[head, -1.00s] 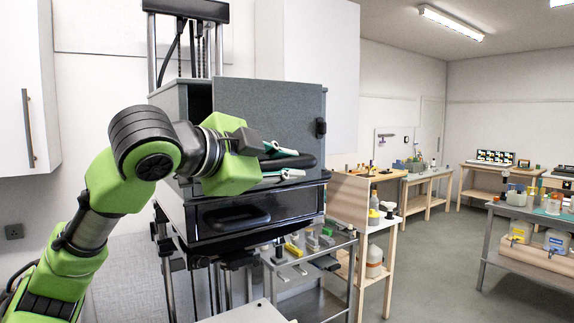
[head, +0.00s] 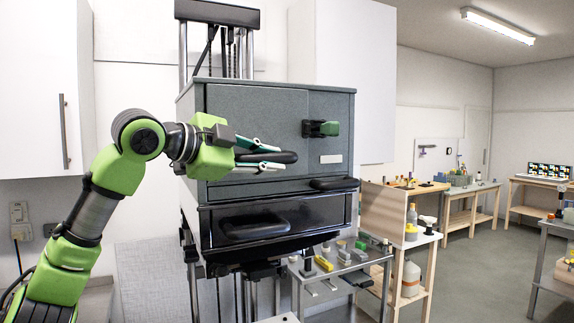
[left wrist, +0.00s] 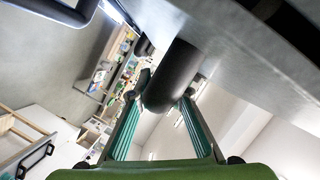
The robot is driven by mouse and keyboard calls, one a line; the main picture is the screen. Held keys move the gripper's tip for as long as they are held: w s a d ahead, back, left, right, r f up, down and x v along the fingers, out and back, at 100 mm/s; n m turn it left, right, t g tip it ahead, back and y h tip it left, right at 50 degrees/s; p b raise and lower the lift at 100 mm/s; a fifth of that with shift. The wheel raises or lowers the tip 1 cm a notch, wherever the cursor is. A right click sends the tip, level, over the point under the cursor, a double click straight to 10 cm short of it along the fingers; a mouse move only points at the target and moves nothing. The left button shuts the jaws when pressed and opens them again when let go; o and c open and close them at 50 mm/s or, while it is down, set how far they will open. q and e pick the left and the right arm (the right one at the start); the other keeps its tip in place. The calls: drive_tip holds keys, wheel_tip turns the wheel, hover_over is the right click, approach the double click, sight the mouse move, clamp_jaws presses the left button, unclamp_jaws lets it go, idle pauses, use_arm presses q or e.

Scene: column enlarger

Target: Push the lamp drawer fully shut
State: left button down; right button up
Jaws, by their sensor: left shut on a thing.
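The upper grey cabinet front, which I take for the lamp drawer (head: 255,110), sits on the tall column unit. It looks flush at its left edge, with no dark gap there. My left gripper (head: 280,156) is shut on a black bar handle (head: 284,157) low on this front. In the left wrist view the thick dark handle (left wrist: 172,75) lies between the teal fingers of my left gripper (left wrist: 165,105). Part of the handle is hidden by the fingers. My right gripper is not in view.
A green and black knob (head: 320,128) sticks out from the front's right part. A lower black drawer (head: 285,217) with its own handle is below. A metal shelf (head: 355,262) with small items stands at lower right. Open floor (head: 455,280) lies beyond.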

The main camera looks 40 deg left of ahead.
use_arm(q)
drive_tip(key=shift+w+a, duration=0.3)
drive_tip(key=shift+a, duration=0.65)
drive_tip(key=c, duration=2.2)
unclamp_jaws()
drive_tip(key=o, duration=0.3)
drive_tip(key=shift+a, duration=0.2)
drive_tip(key=v, duration=1.2)
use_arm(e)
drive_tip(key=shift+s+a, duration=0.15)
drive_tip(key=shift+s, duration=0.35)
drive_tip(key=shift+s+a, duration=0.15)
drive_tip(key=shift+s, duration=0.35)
use_arm(q)
drive_tip(key=shift+w, duration=0.1)
